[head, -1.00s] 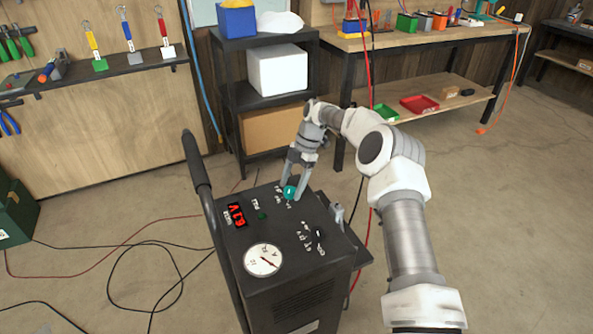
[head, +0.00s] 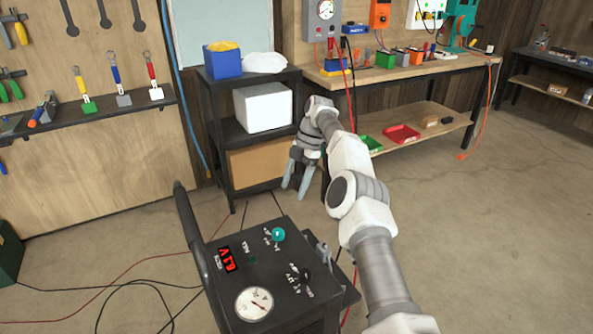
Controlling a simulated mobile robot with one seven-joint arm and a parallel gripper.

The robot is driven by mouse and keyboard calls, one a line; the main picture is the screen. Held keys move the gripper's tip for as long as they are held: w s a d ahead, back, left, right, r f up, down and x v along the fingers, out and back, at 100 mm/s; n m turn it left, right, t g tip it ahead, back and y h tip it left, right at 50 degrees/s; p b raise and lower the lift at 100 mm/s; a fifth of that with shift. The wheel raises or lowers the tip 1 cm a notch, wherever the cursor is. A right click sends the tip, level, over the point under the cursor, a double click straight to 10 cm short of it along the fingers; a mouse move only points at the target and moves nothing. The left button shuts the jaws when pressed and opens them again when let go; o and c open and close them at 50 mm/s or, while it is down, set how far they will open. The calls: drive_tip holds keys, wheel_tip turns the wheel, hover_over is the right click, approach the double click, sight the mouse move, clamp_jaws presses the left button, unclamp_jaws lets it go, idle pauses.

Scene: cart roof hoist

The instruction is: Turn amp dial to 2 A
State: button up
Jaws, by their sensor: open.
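The black charger cart (head: 275,322) stands at the lower middle in the head view. Its sloped top carries a teal knob (head: 278,234) and a black knob (head: 305,277), each with small white labels too small to read surely. I cannot tell which knob is the amp dial. A round white gauge (head: 254,304) and a red display (head: 227,259) reading about 6.1 V are on the same panel. My gripper (head: 296,189) is open and empty, fingers pointing down, above and beyond the teal knob, apart from it.
A cart handle (head: 196,240) rises along the panel's left side. A black shelf rack (head: 232,135) with boxes stands behind, and a workbench (head: 400,75) is at the back right. Cables lie on the floor at left; the floor at right is clear.

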drive_tip(key=shift+p+v, duration=1.2)
drive_tip(key=shift+p, duration=1.6)
drive_tip(key=shift+p, duration=0.45)
